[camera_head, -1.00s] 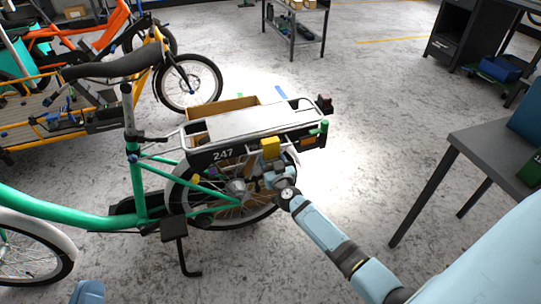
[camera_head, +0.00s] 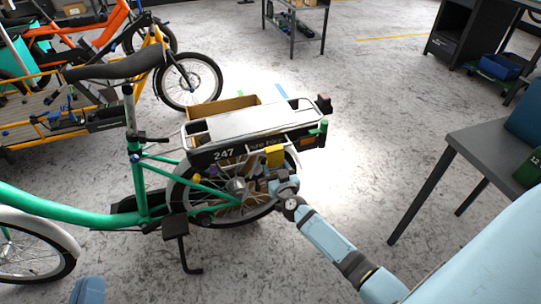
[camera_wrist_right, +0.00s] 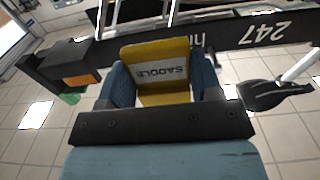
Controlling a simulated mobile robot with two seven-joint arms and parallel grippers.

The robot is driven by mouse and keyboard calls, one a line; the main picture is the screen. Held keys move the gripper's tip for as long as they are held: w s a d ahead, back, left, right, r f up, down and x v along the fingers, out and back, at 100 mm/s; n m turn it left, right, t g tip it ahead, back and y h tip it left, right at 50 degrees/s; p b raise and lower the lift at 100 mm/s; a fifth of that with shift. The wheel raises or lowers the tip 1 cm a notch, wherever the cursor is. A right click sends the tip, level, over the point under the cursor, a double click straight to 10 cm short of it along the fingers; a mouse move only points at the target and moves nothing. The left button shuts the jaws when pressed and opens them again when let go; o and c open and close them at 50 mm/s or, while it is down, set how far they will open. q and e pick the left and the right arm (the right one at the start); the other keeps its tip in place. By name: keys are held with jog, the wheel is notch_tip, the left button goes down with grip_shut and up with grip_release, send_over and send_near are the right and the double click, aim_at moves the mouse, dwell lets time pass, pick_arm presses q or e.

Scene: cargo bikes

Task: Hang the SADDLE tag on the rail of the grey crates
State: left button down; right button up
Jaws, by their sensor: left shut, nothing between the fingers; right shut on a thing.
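The yellow SADDLE tag (camera_head: 275,157) is at the black side panel of the green bike's rear rack (camera_head: 245,124), near the number 247. My right gripper (camera_wrist_right: 165,88) is shut on the tag, its blue fingers on either side of it. The word SADDLE faces the wrist camera. The panel lies just beyond the tag; I cannot tell whether they touch. The tag's upper edge and any hook are not clear. I cannot make out the grey crates or their rail. Of my left arm only a light blue part shows at the bottom left; its fingers are not in view.
The green bike (camera_head: 146,199) stands on its kickstand, with a brown box (camera_head: 235,102) by its rack. A yellow cargo bike (camera_head: 70,122) is behind on the left. A dark table (camera_head: 500,137) stands on the right. The floor between rack and table is clear.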

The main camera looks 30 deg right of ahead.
aim_at(275, 168)
jog(key=shift+p+v, duration=0.8)
jog(key=shift+v, duration=1.35)
